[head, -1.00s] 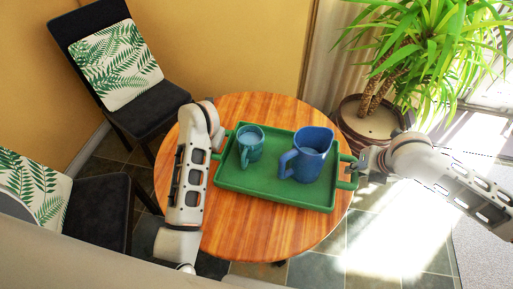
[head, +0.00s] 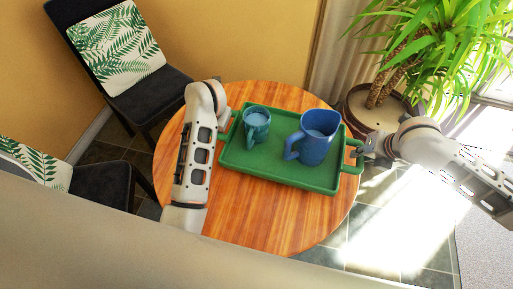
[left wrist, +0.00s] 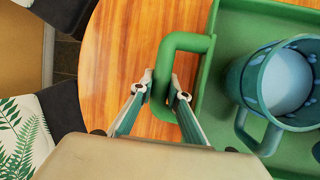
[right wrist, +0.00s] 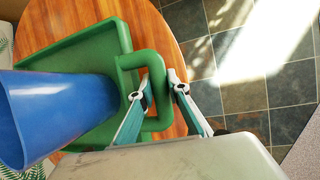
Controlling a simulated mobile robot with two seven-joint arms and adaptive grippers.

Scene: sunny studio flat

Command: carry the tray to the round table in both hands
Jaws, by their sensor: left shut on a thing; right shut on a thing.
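The green tray (head: 268,172) is over the round wooden table (head: 250,225), right of its middle; I cannot tell whether it touches the top. A blue-green mug (head: 257,122) and a larger blue jug (head: 320,140) stand upright on the tray. My left gripper (left wrist: 163,84) is shut on the tray's left handle (left wrist: 190,42); in the head view my left arm mostly hides it. My right gripper (head: 357,155) is shut on the right handle (head: 351,167), which also shows between the fingers in the right wrist view (right wrist: 158,80).
A dark chair with a leaf-print cushion (head: 115,50) stands at the back left, another (head: 95,190) at the left. A potted plant (head: 355,115) is behind the table's right side. A pale beige surface (head: 230,265) fills the bottom. Tiled floor at the right is clear.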

